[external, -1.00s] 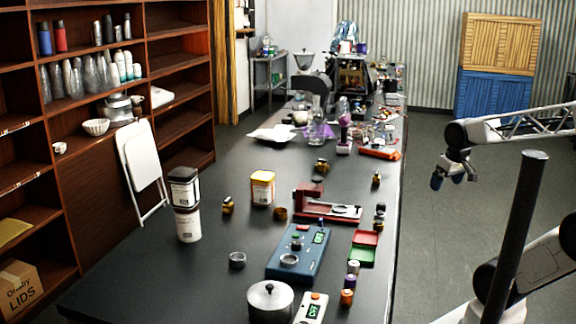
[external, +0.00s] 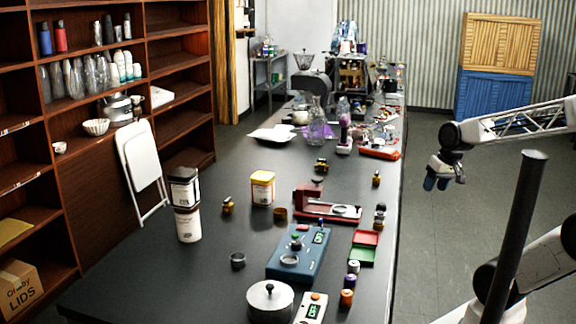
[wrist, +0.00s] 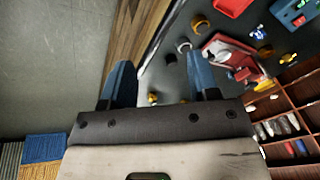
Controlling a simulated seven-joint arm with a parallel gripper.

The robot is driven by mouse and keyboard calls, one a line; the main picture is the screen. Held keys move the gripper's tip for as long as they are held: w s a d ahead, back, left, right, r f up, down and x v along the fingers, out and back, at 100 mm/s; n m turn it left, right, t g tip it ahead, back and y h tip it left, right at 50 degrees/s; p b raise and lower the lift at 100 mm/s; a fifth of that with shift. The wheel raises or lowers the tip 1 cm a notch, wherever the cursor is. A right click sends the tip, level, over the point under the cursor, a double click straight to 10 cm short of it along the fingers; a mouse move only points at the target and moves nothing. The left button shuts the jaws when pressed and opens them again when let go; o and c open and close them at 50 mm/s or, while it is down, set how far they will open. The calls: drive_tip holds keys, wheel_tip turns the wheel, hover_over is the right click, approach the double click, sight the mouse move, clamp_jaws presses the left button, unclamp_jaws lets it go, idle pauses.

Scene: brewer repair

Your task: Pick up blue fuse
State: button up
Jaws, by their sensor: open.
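My gripper (external: 436,184) hangs in the air to the right of the black table, beyond its edge and over the floor. It is open and empty, with two blue fingers that also show in the wrist view (wrist: 158,62). A short upright row of small cylinders stands near the table's right edge: a pale-topped dark one (external: 354,267), a purple one (external: 348,282) and an orange one (external: 347,297). More small cylinders (external: 379,216) stand farther back on that edge. I cannot tell for certain which is the blue fuse. My gripper touches none of them.
A blue box with a green display (external: 297,252), a red-and-silver device (external: 325,207), and red (external: 366,238) and green (external: 361,256) trays stand on the table (external: 205,278). A silver pot (external: 270,303) is at the front. Floor right of the table is clear.

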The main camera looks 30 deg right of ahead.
drive_tip(key=w+a+f+m+t+y, duration=0.2)
drive_tip(key=w+a+f+m+y, duration=0.2)
drive_tip(key=w+a+m, duration=0.45)
drive_tip(key=w+a+f+m+t+y, duration=0.2)
drive_tip(key=w+a+f+m+y, duration=0.3)
drive_tip(key=a+m, duration=0.5)
drive_tip(key=m+t, duration=0.2)
drive_tip(key=m, duration=0.3)
approach(321, 224)
drive_tip(key=shift+w+r+h, duration=0.25)
drive_tip(key=shift+r+h, duration=0.05)
drive_tip(key=shift+r, duration=0.4)
drive_tip(key=shift+w+f+m, duration=0.25)
drive_tip(key=shift+f+m, duration=0.2)
drive_tip(key=shift+m, duration=0.2)
drive_tip(key=shift+t, duration=0.3)
drive_tip(key=shift+x, duration=1.3)
drive_tip(key=shift+f+x, duration=0.2)
drive_tip(key=shift+x, duration=2.4)
drive_tip(key=shift+d, duration=0.1)
